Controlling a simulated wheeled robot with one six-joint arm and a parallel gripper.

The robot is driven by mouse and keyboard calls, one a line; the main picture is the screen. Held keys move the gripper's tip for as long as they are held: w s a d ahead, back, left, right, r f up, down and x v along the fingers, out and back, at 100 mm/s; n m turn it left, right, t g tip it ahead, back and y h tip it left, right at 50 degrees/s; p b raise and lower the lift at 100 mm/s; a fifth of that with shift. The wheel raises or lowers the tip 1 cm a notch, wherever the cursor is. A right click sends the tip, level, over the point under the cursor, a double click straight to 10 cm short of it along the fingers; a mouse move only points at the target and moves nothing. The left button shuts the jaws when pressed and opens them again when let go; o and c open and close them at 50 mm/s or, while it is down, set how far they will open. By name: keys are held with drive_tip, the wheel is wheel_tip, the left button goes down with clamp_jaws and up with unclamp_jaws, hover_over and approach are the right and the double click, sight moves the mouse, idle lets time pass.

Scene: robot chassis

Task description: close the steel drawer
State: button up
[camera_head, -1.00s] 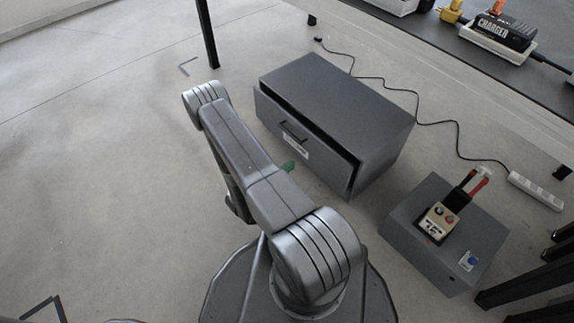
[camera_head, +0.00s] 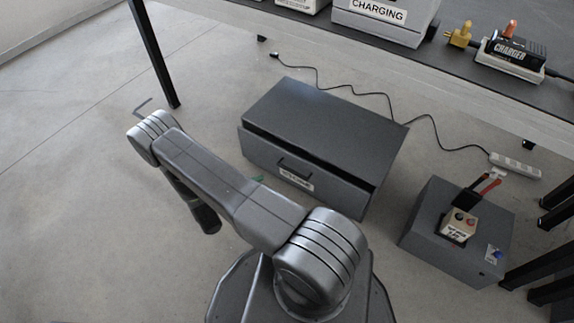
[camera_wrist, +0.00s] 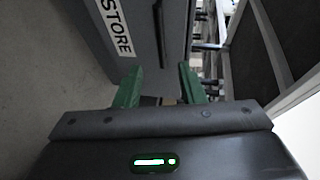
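The steel drawer (camera_head: 325,191) is a dark grey front with a black bar handle (camera_head: 295,165) and a white label, in a low grey cabinet (camera_head: 325,118) on the floor. It stands slightly out, with a dark gap along its top edge.
A grey box (camera_head: 455,230) with a small controller on top stands right of the cabinet. A workbench (camera_head: 470,85) with chargers crosses the back, its black leg (camera_head: 160,65) at left. A cable runs to a power strip (camera_head: 515,165). Floor at left is clear.

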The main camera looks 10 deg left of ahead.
sight(289, 171)
drive_tip(key=b+x, duration=0.2)
drive_tip(key=x, duration=1.1)
drive_tip(key=shift+w+d+f+b, duration=0.15)
drive_tip(key=shift+d+b, duration=0.1)
drive_tip(key=shift+b, duration=0.05)
clamp_jaws()
